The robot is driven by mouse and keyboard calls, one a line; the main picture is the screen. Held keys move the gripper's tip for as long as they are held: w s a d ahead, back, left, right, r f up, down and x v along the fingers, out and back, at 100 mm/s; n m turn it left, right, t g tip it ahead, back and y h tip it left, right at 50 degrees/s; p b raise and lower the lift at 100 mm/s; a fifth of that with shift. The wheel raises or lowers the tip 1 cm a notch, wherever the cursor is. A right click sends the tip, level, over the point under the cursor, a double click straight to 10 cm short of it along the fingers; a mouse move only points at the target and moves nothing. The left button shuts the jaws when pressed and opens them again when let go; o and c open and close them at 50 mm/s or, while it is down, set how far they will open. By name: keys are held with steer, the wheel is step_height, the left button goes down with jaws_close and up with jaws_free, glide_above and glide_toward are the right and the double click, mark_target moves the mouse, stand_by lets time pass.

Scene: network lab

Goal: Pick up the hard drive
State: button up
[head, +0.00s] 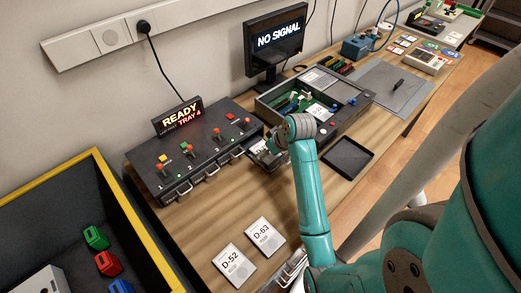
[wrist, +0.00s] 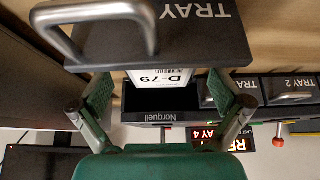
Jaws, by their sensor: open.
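A hard drive with a white label reading D-79 (wrist: 163,78) lies in a pulled-out drawer whose handled front reads TRAY (wrist: 190,35) in the wrist view. In the head view the open drawer is at the right end of the dark drawer unit (head: 190,150), largely hidden by my arm. My gripper (wrist: 160,82) is open, its two green-padded fingers on either side of the drive. I cannot tell whether the pads touch it. In the head view my gripper (head: 268,152) is over this drawer.
A lit sign (head: 180,117) reads READY TRAY 4. White panels marked D-52 (head: 234,266) and D-63 (head: 265,237) lie on the table in front. An empty black tray (head: 347,158) and an open device case (head: 352,110) are to the right. A yellow-rimmed bin (head: 60,190) stands left.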

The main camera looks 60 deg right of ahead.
steer(key=shift+f, duration=0.25)
stand_by(0.6)
steer(key=c, duration=1.4)
